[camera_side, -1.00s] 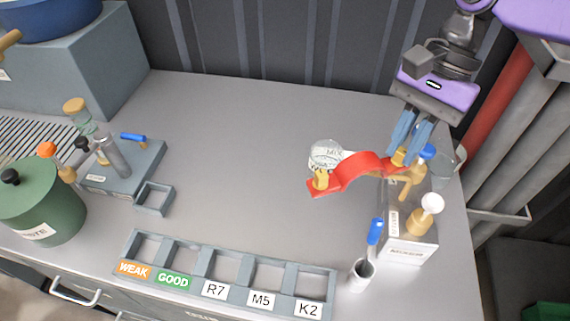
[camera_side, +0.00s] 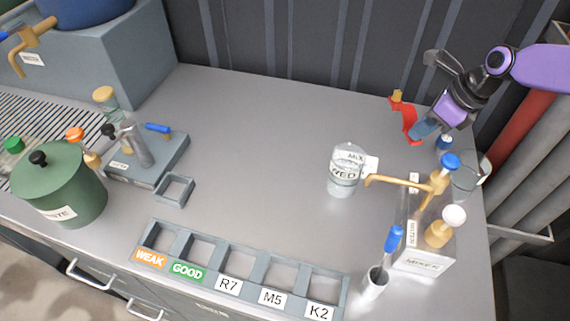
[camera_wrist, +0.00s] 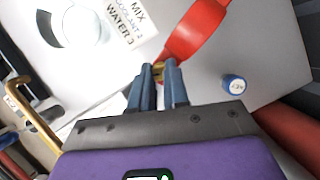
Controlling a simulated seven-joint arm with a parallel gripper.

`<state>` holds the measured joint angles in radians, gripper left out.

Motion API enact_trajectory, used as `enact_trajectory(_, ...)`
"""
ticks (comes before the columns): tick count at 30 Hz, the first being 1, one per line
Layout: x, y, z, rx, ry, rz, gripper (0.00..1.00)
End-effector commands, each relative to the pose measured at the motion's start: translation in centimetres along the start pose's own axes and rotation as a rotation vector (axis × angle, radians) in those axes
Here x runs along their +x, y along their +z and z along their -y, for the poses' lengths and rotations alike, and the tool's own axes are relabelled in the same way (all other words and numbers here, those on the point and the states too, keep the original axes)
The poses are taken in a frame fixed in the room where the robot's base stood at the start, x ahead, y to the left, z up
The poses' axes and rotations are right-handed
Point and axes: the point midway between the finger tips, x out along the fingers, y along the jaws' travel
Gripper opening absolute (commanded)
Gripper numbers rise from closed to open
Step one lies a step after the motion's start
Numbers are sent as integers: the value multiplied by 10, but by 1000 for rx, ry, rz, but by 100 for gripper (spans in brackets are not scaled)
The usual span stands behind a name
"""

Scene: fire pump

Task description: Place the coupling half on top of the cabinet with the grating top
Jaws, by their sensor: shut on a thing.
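A red curved strap-like piece (camera_side: 409,119) with a brass end stands up at the back right of the counter area. My gripper (camera_side: 421,132) is at its lower end. I cannot tell whether this is the coupling half. A slatted grating (camera_side: 35,145) shows at the far left; whether it tops the cabinet is unclear.
A glass jar (camera_side: 346,172) stands left of the mixer box (camera_side: 422,258) with its brass tap. A labelled rack (camera_side: 240,268) lies in front. A green waste pot (camera_side: 60,190) and a pump block (camera_side: 145,160) are at left. The counter's middle is clear.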

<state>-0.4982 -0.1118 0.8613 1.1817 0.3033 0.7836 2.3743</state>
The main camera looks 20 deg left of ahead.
Motion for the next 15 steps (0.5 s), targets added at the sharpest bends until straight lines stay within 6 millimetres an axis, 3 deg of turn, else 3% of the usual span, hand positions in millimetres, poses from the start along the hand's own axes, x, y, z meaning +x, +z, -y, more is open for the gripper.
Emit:
enact_trajectory(8,2,3,-4,45,-21,7,0)
enact_trajectory(15,36,-12,-4,45,-18,3,0)
